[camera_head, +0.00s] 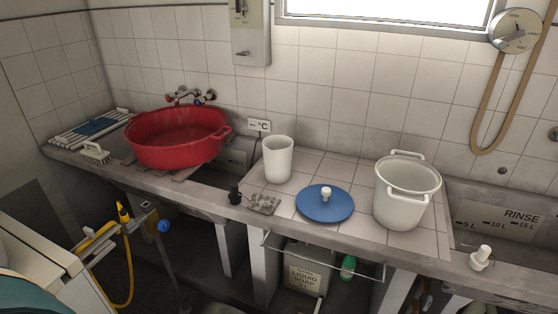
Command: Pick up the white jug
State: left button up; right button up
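A plain white upright vessel (277,160), taken to be the white jug, stands on the tiled counter between the red basin and the blue lid. No handle or spout can be made out on it. To its right stands a larger white pot (401,211) with two side handles and an open top. Neither of my grippers shows in the head view, and nothing touches the jug.
A blue lid (318,208) with a white knob and a grey soap dish (264,204) lie in front of the jug. A red basin (165,151) stands left. A sunken trough (500,223) is at the right. A rail (330,258) runs below the front edge.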

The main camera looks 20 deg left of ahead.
aim_at(279, 157)
jog(key=u, duration=2.65)
jog(key=k+l, duration=0.1)
jog(key=l, duration=0.25)
jog(key=k+l+u, duration=0.1)
jog(key=l, duration=0.25)
jog(key=k+l+u, duration=0.1)
jog(key=l, duration=0.25)
